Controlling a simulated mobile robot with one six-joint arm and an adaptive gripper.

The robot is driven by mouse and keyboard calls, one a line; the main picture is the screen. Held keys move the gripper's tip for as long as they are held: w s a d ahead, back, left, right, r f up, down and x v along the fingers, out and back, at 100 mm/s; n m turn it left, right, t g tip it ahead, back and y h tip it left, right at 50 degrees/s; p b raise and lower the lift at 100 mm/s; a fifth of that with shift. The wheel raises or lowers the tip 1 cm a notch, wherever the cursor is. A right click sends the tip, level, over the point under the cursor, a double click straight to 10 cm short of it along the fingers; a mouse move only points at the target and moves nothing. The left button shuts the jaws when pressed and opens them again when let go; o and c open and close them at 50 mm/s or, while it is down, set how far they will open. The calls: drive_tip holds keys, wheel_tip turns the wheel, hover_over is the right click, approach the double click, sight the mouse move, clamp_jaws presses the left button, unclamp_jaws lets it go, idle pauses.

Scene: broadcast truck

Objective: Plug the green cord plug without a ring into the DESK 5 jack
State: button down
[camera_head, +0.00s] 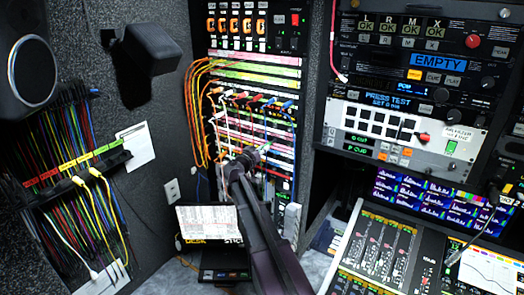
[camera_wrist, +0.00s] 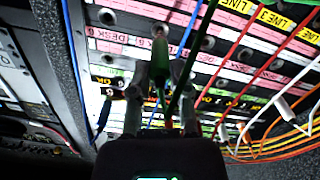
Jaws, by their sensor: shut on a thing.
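My gripper (camera_wrist: 160,75) is shut on a green plug (camera_wrist: 158,88), which stands upright between the two fingers in the wrist view. Its far end points at the patch panel. A dark green cord (camera_wrist: 197,45) runs just right of the fingers. A pink label strip (camera_wrist: 120,38) beyond the fingertips carries DESK lettering; the numbers are hard to read, and the fingers hide part of the jack row. In the head view my gripper (camera_head: 250,157) is in front of the patch panel (camera_head: 285,158). Whether the plug touches a jack cannot be told.
Orange cords (camera_head: 190,108) loop at the panel's left. Coloured plugs (camera_head: 262,100) and a white cord (camera_head: 223,130) sit close above and left of my gripper. A cord rack (camera_head: 75,165) hangs on the left wall. A mixing console (camera_head: 390,250) stands at the right.

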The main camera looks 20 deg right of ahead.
sight(271, 142)
drive_tip(key=shift+x, duration=1.65)
drive_tip(key=shift+c, duration=2.4)
unclamp_jaws()
drive_tip(key=v, duration=1.2)
